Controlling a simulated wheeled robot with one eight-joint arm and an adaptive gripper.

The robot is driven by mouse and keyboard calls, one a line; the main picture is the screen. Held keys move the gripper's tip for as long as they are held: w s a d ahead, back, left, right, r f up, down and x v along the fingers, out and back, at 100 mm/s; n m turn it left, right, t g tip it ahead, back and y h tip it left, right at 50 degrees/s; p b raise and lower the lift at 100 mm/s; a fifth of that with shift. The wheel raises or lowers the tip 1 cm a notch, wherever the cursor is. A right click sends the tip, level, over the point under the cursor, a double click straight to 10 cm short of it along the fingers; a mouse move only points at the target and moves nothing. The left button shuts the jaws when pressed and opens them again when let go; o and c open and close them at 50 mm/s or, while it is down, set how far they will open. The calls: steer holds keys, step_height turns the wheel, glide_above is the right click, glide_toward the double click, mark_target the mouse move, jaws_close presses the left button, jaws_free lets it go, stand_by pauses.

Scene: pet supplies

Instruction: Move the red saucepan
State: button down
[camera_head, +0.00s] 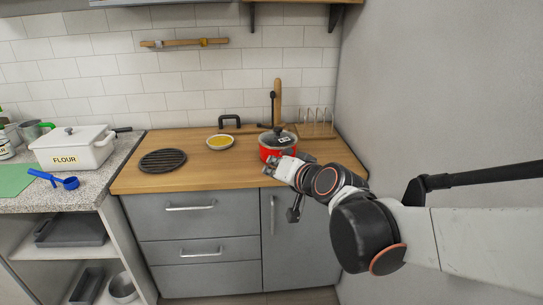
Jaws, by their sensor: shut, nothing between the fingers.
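The red saucepan (269,153) stands upright on the wooden countertop (197,181), towards its right end. It has a dark glass-like lid with a black knob. My gripper (270,171) is at the front edge of the counter, just in front of the saucepan in the picture. Its fingers are shut and hold nothing. My gripper and arm cover the lower right part of the saucepan. I cannot tell whether they touch it.
A black round trivet (163,160) and a bowl of yellow food (220,142) stand left of the saucepan. A wire rack (318,122) is behind it, near the right wall. A white flour box (73,148) stands on the left counter. Wood between trivet and saucepan is clear in front.

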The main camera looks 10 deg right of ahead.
steer(key=w+d+f+m+t+h, duration=0.1)
steer(key=w+f+m+t, duration=0.1)
steer(key=w+m, duration=0.3)
steer(key=w+d+f+m+t+h, duration=0.1)
steer(key=w+f+m+t, duration=0.1)
steer(key=w, duration=0.6)
steer(key=w+d+f+m+h, duration=0.2)
steer(key=d+f+m+h, duration=0.15)
steer(key=f, duration=0.35)
steer(key=w+d+f+m+h, duration=0.2)
steer(key=f+m, duration=0.3)
steer(key=f, duration=0.1)
steer(key=shift+t+y, duration=0.25)
steer(key=shift+t, duration=0.15)
steer(key=w, duration=0.4)
steer(key=w+d+b, duration=0.1)
steer(key=w, duration=0.3)
steer(key=w+b, duration=0.1)
steer(key=w, duration=0.3)
steer(key=shift+d+f, duration=0.15)
steer(key=shift+f, duration=0.15)
steer(key=shift+w+r+b, duration=0.15)
steer(key=shift+w+b, duration=0.15)
steer(key=shift+w, duration=0.25)
steer(key=shift+w, duration=0.1)
steer(key=w, duration=0.3)
steer(key=w+d, duration=0.1)
steer(key=w, duration=0.7)
steer(key=shift+d, duration=0.3)
steer(key=shift+s, duration=0.1)
